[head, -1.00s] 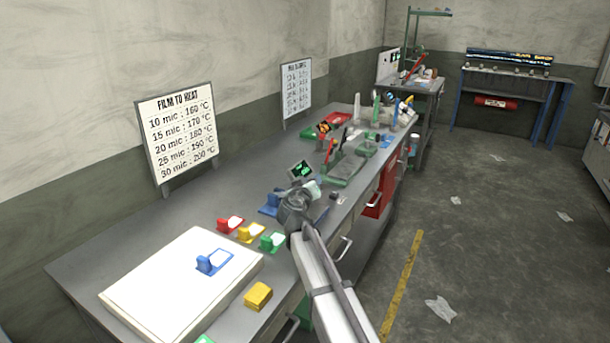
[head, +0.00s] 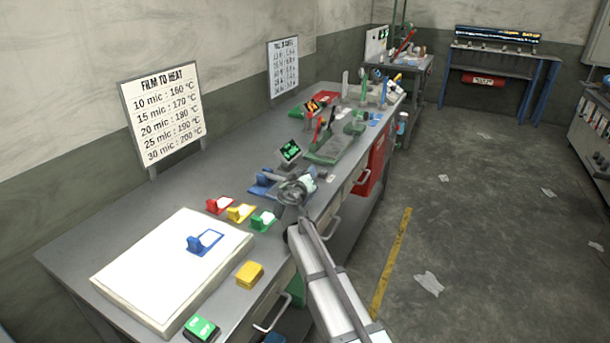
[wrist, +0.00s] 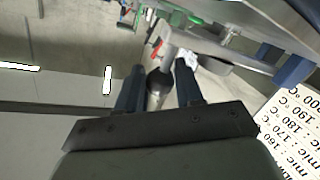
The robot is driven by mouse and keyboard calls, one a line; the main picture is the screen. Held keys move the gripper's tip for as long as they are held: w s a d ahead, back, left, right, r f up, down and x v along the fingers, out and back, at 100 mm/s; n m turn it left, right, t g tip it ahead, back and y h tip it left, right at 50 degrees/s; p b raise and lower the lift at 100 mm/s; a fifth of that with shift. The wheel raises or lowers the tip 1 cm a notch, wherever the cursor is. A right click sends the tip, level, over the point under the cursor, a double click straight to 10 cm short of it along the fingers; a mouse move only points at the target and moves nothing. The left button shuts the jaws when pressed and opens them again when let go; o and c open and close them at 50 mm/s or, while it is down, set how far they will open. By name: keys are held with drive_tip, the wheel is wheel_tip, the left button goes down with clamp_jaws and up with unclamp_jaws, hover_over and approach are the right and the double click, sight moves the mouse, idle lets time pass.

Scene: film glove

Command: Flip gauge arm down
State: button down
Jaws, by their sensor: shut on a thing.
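The gauge shows in the head view as a small dark display with green digits (head: 290,150) above a blue base (head: 262,186), on the bench's near side. My gripper (head: 305,184) is right beside it and hides part of it. In the wrist view my gripper (wrist: 159,78) has its two dark fingers on either side of a grey rounded piece (wrist: 157,90), which I take to be the gauge arm. The fingers are shut on it. The arm's exact tilt is hard to tell.
A white slab (head: 135,278) with a blue clip piece (head: 205,242) lies at the bench's near end. Red (head: 218,205), yellow (head: 240,213) and green (head: 263,221) pieces sit between slab and gauge. A green tool stand (head: 325,150) is behind the gauge.

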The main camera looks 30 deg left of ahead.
drive_tip(key=shift+d+f, duration=0.15)
drive_tip(key=shift+d, duration=0.05)
drive_tip(key=c, duration=0.9)
unclamp_jaws()
drive_tip(key=shift+a, duration=0.1)
drive_tip(key=v, duration=1.4)
